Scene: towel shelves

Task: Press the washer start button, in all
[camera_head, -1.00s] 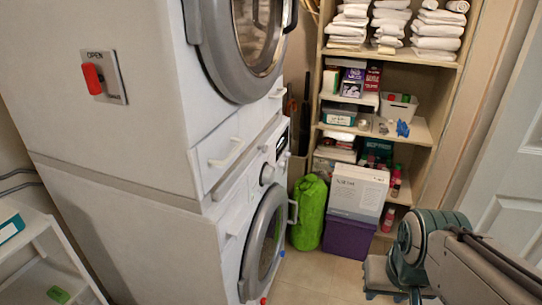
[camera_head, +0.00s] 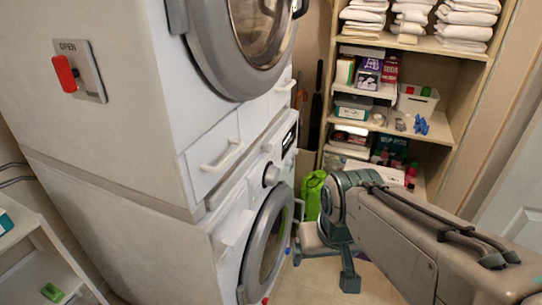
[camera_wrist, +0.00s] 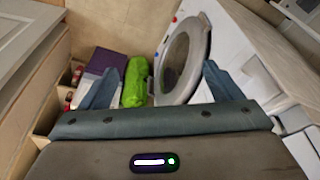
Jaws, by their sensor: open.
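The white washer (camera_head: 229,247) is the lower of two stacked machines in the head view. Its front has a round grey-rimmed door (camera_head: 248,250), a dial (camera_head: 271,175) and a dark display (camera_head: 289,138). I cannot make out which part is the start button. My gripper (camera_head: 323,265) is in front of the washer, to the right of its door, apart from it and pointing down. In the wrist view my gripper (camera_wrist: 160,85) is open and empty, with its fingers wide apart. The washer door (camera_wrist: 185,55) shows between and beyond them, at the right.
A dryer (camera_head: 240,45) sits above the washer. A red switch (camera_head: 64,73) marked OPEN is on the stack's side. Shelves (camera_head: 440,145) with towels and supplies stand behind. A green bag (camera_head: 313,192) and a purple box (camera_wrist: 107,60) are on the floor. A white rack (camera_head: 35,255) stands left.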

